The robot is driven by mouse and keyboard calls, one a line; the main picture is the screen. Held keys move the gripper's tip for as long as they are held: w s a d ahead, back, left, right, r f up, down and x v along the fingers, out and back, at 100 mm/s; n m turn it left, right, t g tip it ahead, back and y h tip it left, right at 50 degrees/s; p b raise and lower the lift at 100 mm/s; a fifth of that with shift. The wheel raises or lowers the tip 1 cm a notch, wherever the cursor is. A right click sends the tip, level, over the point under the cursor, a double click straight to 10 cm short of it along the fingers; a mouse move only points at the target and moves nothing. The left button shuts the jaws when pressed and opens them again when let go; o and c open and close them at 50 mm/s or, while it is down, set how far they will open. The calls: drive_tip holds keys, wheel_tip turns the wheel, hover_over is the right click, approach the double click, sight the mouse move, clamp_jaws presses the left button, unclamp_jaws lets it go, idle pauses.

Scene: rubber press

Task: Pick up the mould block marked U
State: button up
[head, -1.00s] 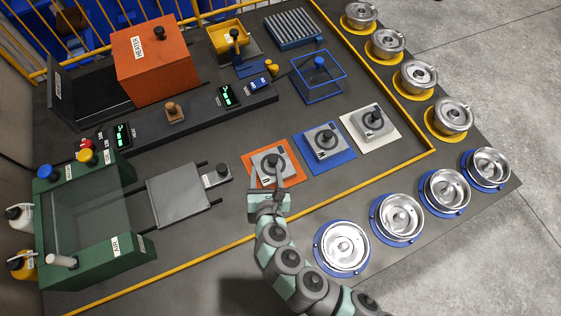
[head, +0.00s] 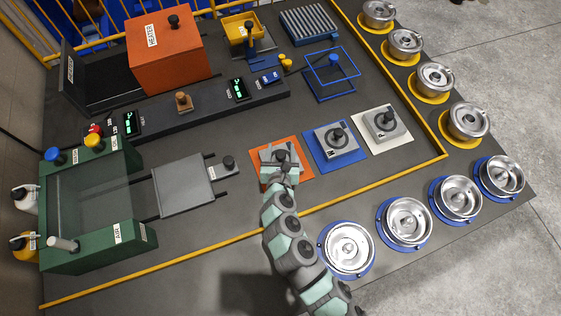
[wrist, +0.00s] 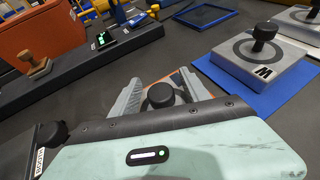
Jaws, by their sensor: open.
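The mould block marked U, a grey block with a black knob (head: 281,154), sits on an orange mat (head: 303,172). The arm covers most of the block, and its letter is hidden now. My gripper (head: 280,162) is low over this block, its jaws open. In the wrist view the black knob (wrist: 160,95) stands between the two grey fingers of my gripper (wrist: 162,88), with a gap visible beside it. I cannot tell whether either finger touches it.
A block marked M (wrist: 262,55) sits on a blue mat close to the right; another block (head: 385,122) sits on a white mat beyond. A grey plate (head: 183,187) lies left. Silver round pots on blue bases (head: 348,250) stand to the right and front.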

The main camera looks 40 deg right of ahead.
drive_tip(key=shift+w+d+f, duration=0.2)
drive_tip(key=shift+w+d, duration=0.2)
clamp_jaws()
idle(0.4)
idle(0.8)
